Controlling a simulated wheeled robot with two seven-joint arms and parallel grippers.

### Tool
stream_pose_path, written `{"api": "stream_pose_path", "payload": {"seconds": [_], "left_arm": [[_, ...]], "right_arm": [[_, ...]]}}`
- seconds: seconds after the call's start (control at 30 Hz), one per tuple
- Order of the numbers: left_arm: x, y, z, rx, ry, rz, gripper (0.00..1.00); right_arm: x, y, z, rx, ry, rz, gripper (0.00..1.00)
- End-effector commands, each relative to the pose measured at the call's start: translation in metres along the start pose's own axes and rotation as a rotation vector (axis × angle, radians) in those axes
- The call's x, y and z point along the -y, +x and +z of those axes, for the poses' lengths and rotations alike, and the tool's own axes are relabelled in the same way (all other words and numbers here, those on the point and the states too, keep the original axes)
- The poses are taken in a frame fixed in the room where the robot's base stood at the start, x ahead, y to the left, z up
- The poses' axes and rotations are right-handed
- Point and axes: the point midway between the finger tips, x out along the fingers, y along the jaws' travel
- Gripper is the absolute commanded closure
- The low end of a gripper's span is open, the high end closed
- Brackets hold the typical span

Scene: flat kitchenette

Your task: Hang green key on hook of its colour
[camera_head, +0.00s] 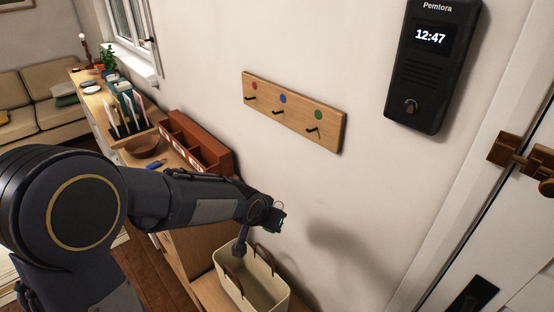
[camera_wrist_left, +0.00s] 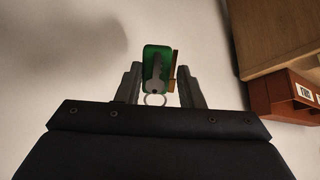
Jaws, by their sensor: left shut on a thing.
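My left gripper (camera_wrist_left: 160,88) is shut on the green key (camera_wrist_left: 157,60). In the left wrist view the key has a green body with a grey key shape and a ring at the gripper end. In the head view my left gripper (camera_head: 278,221) is below the hook board (camera_head: 292,110), in front of the wall, and only a small bit of green shows there. The board has three dark hooks under red, blue and green dots. The hook under the green dot (camera_head: 318,115) is the rightmost and looks empty. My right gripper is not in view.
A cream basket (camera_head: 250,287) with brown handles stands below my gripper. A reddish-brown compartment box (camera_head: 196,142) and a brown bowl (camera_head: 142,146) stand on the cabinet at left. A black intercom (camera_head: 429,65) hangs right of the board. The wall between is clear.

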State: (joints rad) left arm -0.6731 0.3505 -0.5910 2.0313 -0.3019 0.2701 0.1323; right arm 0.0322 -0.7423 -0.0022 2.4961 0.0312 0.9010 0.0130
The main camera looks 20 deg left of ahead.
Motion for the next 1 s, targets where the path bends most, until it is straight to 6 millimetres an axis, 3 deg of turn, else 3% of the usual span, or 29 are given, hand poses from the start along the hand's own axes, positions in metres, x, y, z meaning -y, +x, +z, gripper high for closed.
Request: {"api": "stream_pose_path", "payload": {"seconds": [0.4, 0.67, 1.0], "left_arm": [[-0.011, -0.043, -0.040, -0.371, 0.050, 0.055, 0.88], [-0.015, -0.066, -0.055, -0.531, 0.064, 0.076, 0.88], [-0.025, -0.138, -0.085, -0.855, 0.069, 0.115, 0.88]], "right_arm": [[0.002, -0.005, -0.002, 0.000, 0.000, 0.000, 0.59], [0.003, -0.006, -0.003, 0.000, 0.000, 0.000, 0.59], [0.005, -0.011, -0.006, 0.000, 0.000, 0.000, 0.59]]}}
